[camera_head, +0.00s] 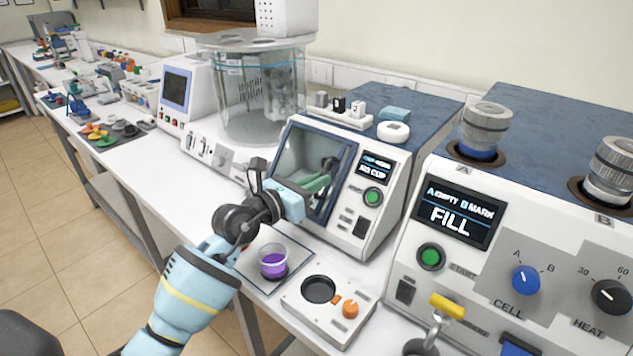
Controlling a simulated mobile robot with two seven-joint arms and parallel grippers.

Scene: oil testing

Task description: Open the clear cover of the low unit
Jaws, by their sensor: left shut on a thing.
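The low unit (379,223) is a white and dark blue box in the middle of the bench, with a small "NO CUP" screen and a green button. Its clear cover (306,147) is a see-through panel in a dark blue frame on the sloping front, and it looks down. My left gripper (322,182) is in front of the cover, shut at the cover's handle, which the fingers mostly hide. My left arm reaches in from below. My right gripper is not in view.
A cup of purple liquid (273,262) stands on a mat in front of the unit, below my left wrist. A white block with a round hole and an orange knob (350,309) is beside it. A larger "FILL" machine (464,258) stands close at the right; a glass tank (251,90) is behind.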

